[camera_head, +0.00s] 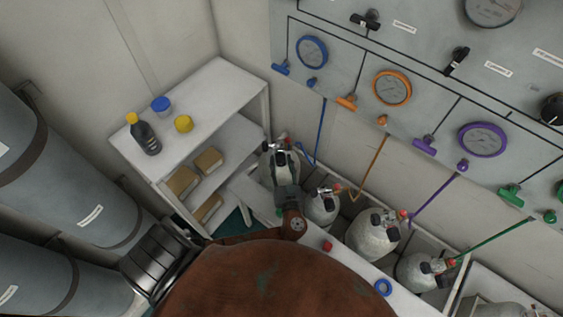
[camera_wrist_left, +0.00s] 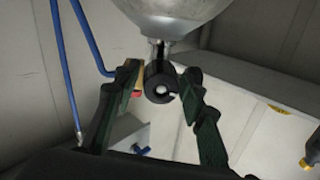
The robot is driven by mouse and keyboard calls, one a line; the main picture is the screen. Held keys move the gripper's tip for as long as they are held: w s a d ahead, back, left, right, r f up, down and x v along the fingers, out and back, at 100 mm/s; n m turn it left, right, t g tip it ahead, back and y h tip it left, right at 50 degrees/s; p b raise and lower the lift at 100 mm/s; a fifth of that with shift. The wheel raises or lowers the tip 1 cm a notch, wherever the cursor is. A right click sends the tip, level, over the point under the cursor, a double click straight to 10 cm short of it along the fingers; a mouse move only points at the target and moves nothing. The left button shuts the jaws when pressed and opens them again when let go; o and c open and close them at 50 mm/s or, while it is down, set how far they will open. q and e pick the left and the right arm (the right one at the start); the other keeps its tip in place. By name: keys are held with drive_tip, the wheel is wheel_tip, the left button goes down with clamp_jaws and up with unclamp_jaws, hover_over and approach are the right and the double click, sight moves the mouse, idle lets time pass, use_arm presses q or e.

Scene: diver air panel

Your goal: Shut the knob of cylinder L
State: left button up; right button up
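Cylinder L seems to be the leftmost grey cylinder (camera_head: 266,172), below the blue hose; no letter on it is readable. Its rounded end (camera_wrist_left: 172,10) fills the top of the left wrist view. A black round knob (camera_wrist_left: 160,86) with a pale centre sits on its metal neck. My left gripper (camera_head: 283,160) is over the top of this cylinder and hides part of its valve. In the left wrist view its dark green fingers (camera_wrist_left: 160,82) are apart, one on each side of the knob. A gap shows on the left; contact on the right is unclear. My right gripper is out of view.
More cylinders (camera_head: 372,236) stand to the right in the rack, with orange, purple and green hoses. The gauge panel (camera_head: 340,75) is on the wall behind. A white shelf (camera_head: 215,95) with a dark bottle (camera_head: 146,138) and jars stands left. Large grey tanks (camera_head: 75,180) are far left.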

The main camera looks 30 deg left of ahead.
use_arm(q)
drive_tip(key=c, duration=0.8)
